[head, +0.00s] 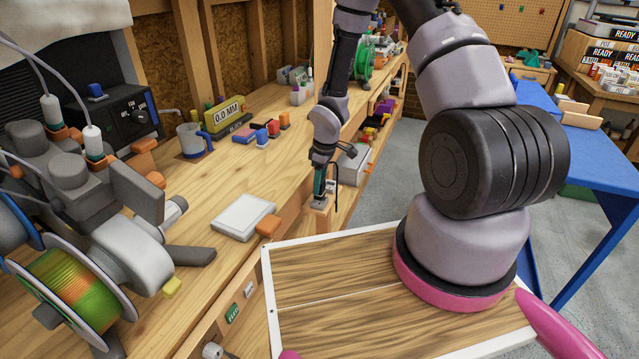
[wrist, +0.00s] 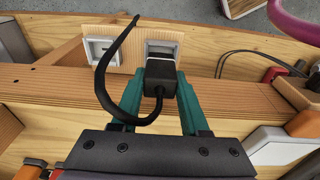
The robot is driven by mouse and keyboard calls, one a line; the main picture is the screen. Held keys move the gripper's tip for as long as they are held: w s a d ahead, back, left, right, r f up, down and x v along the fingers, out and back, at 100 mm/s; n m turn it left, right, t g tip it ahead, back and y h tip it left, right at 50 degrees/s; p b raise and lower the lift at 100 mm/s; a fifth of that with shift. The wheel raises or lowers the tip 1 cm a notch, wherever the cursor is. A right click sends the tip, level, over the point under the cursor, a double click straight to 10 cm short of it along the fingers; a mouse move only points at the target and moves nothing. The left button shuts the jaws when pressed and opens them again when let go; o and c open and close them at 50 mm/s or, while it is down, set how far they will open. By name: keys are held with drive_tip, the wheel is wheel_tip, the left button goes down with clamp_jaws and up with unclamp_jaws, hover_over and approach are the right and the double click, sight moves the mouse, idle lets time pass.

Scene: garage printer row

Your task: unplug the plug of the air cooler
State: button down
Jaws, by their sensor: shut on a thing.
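My gripper (wrist: 161,76) has teal fingers, closed on both sides of a black plug (wrist: 160,71). The plug is right at a pale square wall socket (wrist: 162,45) on the wooden bench rail. I cannot tell whether its pins are inside the socket. A black cord (wrist: 128,108) leaves the plug and loops left and upward. In the head view, my gripper (head: 319,184) reaches down at the bench's front edge, and the plug is mostly hidden there. I cannot identify the air cooler in either view.
A second, empty-looking socket (wrist: 100,49) is left of the gripped plug. Another cable (wrist: 240,54) runs to the right. A pale flat box (head: 243,217) and an orange block (head: 268,226) lie on the bench (head: 240,170). A blue table (head: 590,165) stands right, with open floor between.

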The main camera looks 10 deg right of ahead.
sight(323, 182)
drive_tip(key=shift+f, duration=1.25)
drive_tip(key=shift+c, duration=1.7)
unclamp_jaws()
drive_tip(key=r, duration=0.7)
drive_tip(key=d+r, duration=0.1)
drive_tip(key=r, duration=0.2)
drive_tip(key=shift+s+r, duration=0.35)
drive_tip(key=shift+s, duration=0.05)
